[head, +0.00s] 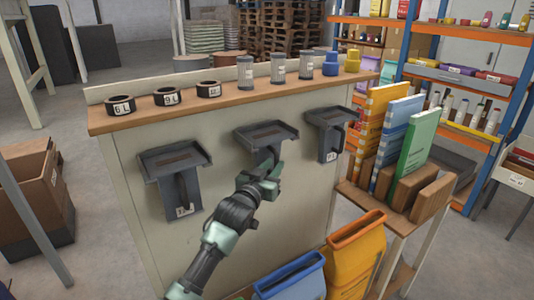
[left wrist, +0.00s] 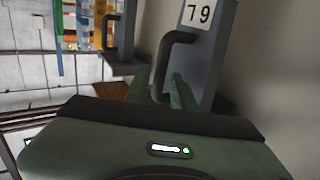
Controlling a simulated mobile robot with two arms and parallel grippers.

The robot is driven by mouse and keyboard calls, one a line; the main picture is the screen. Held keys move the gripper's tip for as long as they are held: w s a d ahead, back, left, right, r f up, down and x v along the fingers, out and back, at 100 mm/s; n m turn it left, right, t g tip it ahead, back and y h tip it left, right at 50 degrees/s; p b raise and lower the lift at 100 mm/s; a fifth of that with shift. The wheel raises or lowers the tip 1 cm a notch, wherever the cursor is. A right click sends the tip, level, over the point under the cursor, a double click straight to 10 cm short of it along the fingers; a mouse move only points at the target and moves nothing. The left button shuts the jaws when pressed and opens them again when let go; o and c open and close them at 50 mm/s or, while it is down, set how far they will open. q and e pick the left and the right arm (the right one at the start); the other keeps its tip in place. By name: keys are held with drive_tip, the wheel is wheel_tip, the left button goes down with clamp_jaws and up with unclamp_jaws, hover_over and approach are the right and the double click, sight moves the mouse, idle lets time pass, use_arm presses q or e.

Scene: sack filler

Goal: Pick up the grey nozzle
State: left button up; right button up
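Three dark grey nozzle-like parts with flared tops and handles hang on the front of the pale cabinet: a left one (head: 165,167), a middle one (head: 265,134) and a right one (head: 330,120). My left gripper (head: 268,168) is at the handle of the middle one, hiding its lower part. In the left wrist view, my left gripper's green fingers (left wrist: 160,88) stand on either side of the dark handle (left wrist: 175,40), seemingly open around it. This nozzle carries a white label (left wrist: 196,13) reading "79". My right gripper is not in view.
Blue (head: 290,279) and orange (head: 356,255) open sacks stand below right. A side stand (head: 362,198) holds upright packets.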

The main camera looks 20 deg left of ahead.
use_arm(q)
drive_tip(key=shift+w+d, duration=0.1)
drive_tip(key=shift+w, duration=1.3)
drive_tip(key=shift+s, duration=0.1)
clamp_jaws()
